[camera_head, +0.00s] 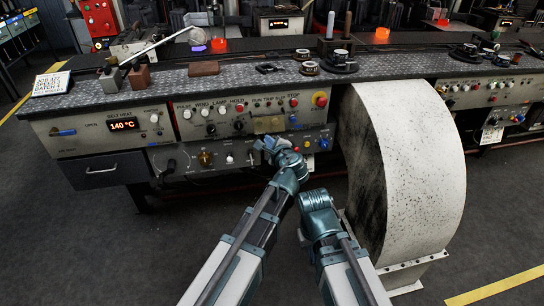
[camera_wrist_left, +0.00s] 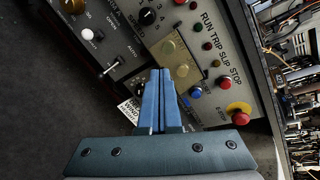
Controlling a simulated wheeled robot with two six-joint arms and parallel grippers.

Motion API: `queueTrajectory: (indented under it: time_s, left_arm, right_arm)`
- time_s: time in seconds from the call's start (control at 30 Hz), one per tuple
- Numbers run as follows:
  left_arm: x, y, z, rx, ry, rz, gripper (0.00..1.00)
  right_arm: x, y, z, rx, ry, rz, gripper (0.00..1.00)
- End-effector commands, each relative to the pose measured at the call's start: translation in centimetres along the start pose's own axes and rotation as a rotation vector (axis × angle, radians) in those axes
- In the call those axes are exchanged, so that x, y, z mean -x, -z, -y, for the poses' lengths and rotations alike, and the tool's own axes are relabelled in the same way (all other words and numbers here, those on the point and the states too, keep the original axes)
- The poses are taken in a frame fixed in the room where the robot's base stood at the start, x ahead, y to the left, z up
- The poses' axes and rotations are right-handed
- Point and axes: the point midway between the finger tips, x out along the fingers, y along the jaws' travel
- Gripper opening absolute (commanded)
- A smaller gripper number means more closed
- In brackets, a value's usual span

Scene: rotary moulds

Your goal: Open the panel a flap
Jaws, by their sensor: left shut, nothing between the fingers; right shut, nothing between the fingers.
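The flap (camera_head: 267,125) is a small beige, see-through-looking cover on the console front, between the black knobs and the red stop button. It also shows in the left wrist view (camera_wrist_left: 174,50), tilted, just beyond my fingertips, and looks closed. My left gripper (camera_head: 267,144) is just below the flap in the head view. In the left wrist view its blue fingers (camera_wrist_left: 161,71) are together with nothing between them, close to the flap's lower edge; whether they touch it I cannot tell. My right gripper (camera_head: 316,200) hangs lower, before the white curved guard, empty.
The console front carries several knobs, lamps and switches. A red emergency button on a yellow ring (camera_head: 320,99) sits right of the flap. A white curved guard (camera_head: 410,160) stands close on the right. A drawer (camera_head: 101,172) is at the left. The floor in front is clear.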

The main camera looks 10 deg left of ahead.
Motion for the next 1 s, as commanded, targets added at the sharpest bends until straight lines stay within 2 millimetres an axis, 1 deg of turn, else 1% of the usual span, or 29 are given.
queueTrajectory:
  time_s: [0.03,0.27,0.4,0.5,0.6,0.7,0.83,1.0]
  left_arm:
    - [-1.2,1.2,-2.1,-0.066,0.034,0.028,0.00]
    - [-3.4,2.8,-4.3,-0.381,0.181,0.164,0.00]
    - [-4.3,4.2,-5.6,-0.575,0.259,0.252,0.00]
    - [-4.8,5.3,-6.4,-0.707,0.308,0.314,0.00]
    - [-5.0,6.3,-7.0,-0.820,0.347,0.369,0.00]
    - [-5.2,7.0,-7.3,-0.908,0.375,0.411,0.00]
    - [-5.2,7.5,-7.4,-0.976,0.396,0.446,0.00]
    - [-5.1,7.6,-7.2,-1.004,0.403,0.460,0.00]
  right_arm:
    - [-3.5,0.2,0.3,0.000,0.000,0.000,0.00]
    - [-11.0,0.7,1.0,0.000,-0.001,-0.002,0.00]
    - [-15.6,0.9,1.5,0.000,-0.002,-0.003,0.00]
    - [-18.4,1.1,1.7,0.000,-0.002,-0.003,0.00]
    - [-20.7,1.2,2.0,0.000,-0.003,-0.004,0.00]
    - [-22.3,1.4,2.1,0.000,-0.003,-0.004,0.00]
    - [-23.3,1.4,2.2,0.000,-0.003,-0.005,0.00]
    - [-23.4,1.4,2.2,0.000,-0.003,-0.005,0.00]
